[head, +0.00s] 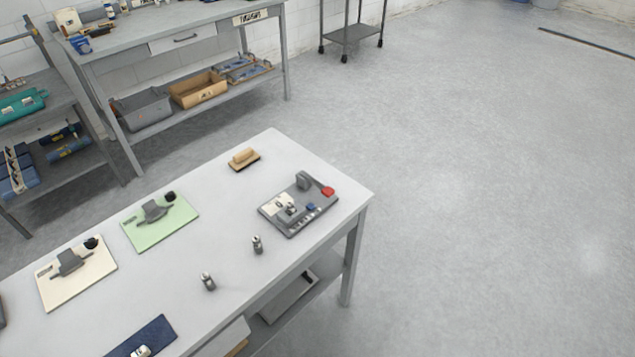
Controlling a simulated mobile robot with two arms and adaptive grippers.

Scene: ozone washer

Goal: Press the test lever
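A grey test device (315,214) sits near the right end of the grey worktable. A red-tipped part (328,191), which looks like the test lever, is at its right side beside an upright grey block (303,180). The device also has a small blue part (311,206), a pale panel and a small metal fitting on top. The angle does not show clearly whether the red-tipped part is raised or down. Neither of my grippers is in view.
The worktable (215,205) also holds a wooden-handled brush (244,158), a green mat (183,217) and a cream mat (85,285) with grey parts, two small metal pieces (257,245), (208,282) and a blue mat (150,333). Open floor (480,200) lies right.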

